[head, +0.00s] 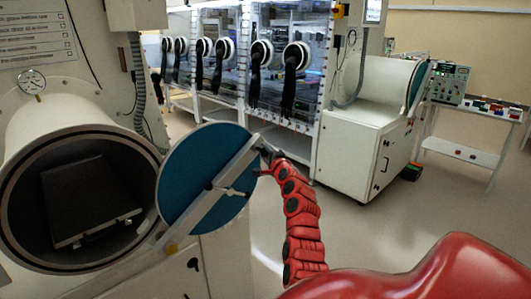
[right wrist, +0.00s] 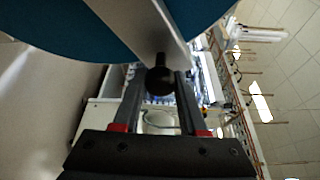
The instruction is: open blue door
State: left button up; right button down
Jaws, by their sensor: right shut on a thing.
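The blue round door (head: 185,172) stands swung partly open at the right side of the round chamber opening. A pale metal bar (head: 212,196) crosses its face, with a small light handle at the middle. In the head view my right gripper (head: 266,160) is at the upper end of the bar. In the right wrist view the blue door (right wrist: 60,25) fills the top, and my right gripper (right wrist: 160,92) is shut on a dark round knob (right wrist: 160,80) at the end of the bar. My left gripper is not in view.
The white cylindrical chamber (head: 60,125) is open, with a dark tray (head: 92,200) inside. Glovebox panels with black gloves (head: 257,80) line the back. A white cabinet (head: 350,160) and a bench with instruments (head: 465,155) stand to the right. The floor between is clear.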

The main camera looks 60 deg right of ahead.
jog(key=shift+c, duration=2.3)
grip_release()
jog(key=shift+w+a, duration=0.1)
jog(key=shift+a, duration=0.05)
jog(key=b+v, duration=0.3)
jog(key=v, duration=1.4)
jog(key=shift+s, duration=0.25)
jog(key=shift+w, duration=0.1)
